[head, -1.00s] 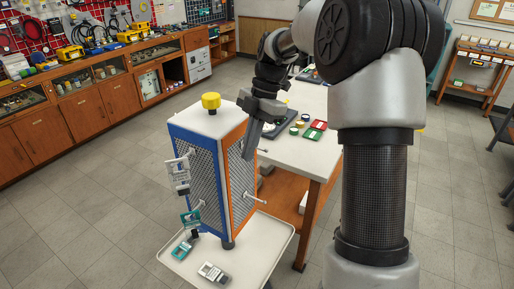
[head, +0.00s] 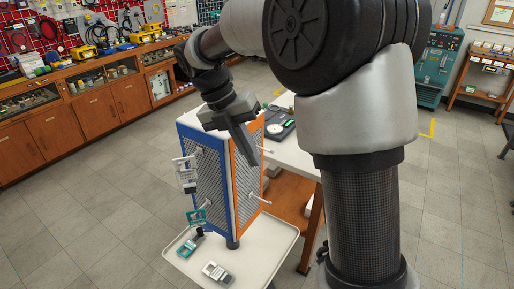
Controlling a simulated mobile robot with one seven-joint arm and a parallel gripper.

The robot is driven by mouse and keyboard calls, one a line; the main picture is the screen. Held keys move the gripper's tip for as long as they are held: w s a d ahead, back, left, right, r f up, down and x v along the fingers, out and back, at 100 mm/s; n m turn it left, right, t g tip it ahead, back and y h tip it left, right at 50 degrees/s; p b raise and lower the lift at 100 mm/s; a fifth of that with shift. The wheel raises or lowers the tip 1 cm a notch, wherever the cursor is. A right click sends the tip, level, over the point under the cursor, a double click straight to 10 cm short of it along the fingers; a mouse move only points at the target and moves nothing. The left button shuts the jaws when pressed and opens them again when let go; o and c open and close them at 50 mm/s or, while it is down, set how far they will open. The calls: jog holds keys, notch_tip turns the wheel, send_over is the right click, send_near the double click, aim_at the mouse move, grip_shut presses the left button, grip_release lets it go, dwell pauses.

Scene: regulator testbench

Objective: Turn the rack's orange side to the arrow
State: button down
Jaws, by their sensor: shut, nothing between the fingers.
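The rack (head: 215,180) is an upright box with pegboard sides on a white tray base (head: 255,258). Its blue-framed side (head: 206,178) faces front left and its orange-framed side (head: 248,175) faces right. Small devices hang on pegs on the blue side; bare pegs stick out of the orange side. My gripper (head: 247,152) is shut and empty, at the upper part of the rack near the orange side's front edge. I cannot tell whether it touches the rack. The arrow is not visible.
A white-topped workbench (head: 290,152) stands close behind the rack on the right, with a dark device (head: 280,125) on it. Wooden cabinets (head: 70,128) line the back left. Floor is free at left.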

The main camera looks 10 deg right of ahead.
jog(key=s+a+n+t+h, duration=0.35)
jog(key=a+n+t, duration=0.25)
jog(key=n+t, duration=0.65)
jog(key=w+d+f+n+g, duration=0.2)
jog(key=w+d+f, duration=0.2)
jog(key=w+d, duration=0.5)
jog(key=shift+h+b, duration=0.35)
jog(key=shift+b, duration=0.1)
jog(key=shift+w+d+g, duration=0.1)
jog(key=shift+w+g, duration=0.05)
jog(key=shift+g, duration=0.1)
